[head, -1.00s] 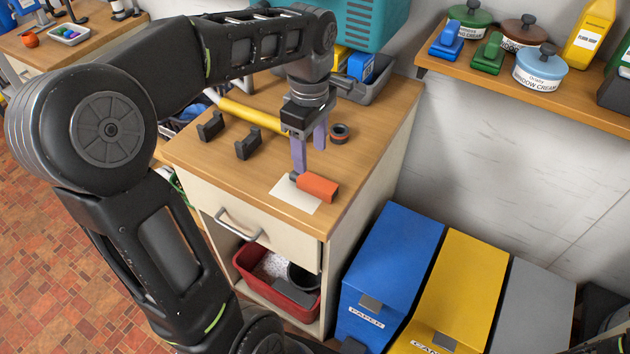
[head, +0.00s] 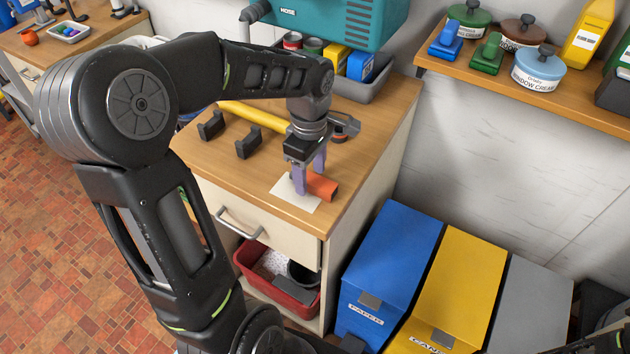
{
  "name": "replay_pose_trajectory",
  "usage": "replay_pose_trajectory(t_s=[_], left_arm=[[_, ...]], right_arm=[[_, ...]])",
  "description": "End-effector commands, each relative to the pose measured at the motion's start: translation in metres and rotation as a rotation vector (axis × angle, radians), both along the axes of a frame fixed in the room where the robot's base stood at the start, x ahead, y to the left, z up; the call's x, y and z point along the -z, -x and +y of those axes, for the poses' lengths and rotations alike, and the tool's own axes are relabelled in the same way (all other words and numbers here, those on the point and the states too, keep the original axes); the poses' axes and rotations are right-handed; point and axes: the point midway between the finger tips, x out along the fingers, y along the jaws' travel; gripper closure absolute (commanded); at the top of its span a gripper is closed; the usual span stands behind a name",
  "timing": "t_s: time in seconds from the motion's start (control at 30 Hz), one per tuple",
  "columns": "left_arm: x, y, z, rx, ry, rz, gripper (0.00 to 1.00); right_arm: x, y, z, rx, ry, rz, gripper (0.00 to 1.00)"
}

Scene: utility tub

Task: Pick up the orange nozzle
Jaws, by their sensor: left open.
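The orange nozzle (head: 325,187) is a short cylinder lying on a white sheet (head: 289,196) near the front right corner of the wooden cabinet top. My left gripper (head: 309,178) reaches down over it with its two purple fingers apart. One finger is in front of the nozzle's left end and hides part of it. The other finger is behind it. The jaws are open and stand around the nozzle's left part; I cannot tell whether they touch it. My right gripper does not show.
A yellow tube (head: 252,115) and two black brackets (head: 247,144) are on the cabinet top (head: 215,160) behind and left. A grey tray (head: 372,85) with bottles and cans stands at the back. Blue (head: 395,255) and yellow bins (head: 455,290) stand at right.

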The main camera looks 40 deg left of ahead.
Motion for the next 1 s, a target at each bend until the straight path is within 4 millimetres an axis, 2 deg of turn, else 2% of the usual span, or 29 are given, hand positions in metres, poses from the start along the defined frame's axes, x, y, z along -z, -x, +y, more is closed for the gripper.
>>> replay_pose_trajectory(t_s=[0.1,0.63,1.0], left_arm=[[0.0047,0.0001,0.0002,-0.001,0.000,0.000,0.45],[0.0042,-0.0001,0.0000,-0.001,0.000,-0.001,0.45],[0.0041,-0.0001,0.0000,-0.001,0.000,-0.001,0.74]], right_arm=[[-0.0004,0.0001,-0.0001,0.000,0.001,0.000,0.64],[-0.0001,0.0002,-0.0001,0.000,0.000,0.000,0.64],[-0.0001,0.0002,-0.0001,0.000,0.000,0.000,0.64]])
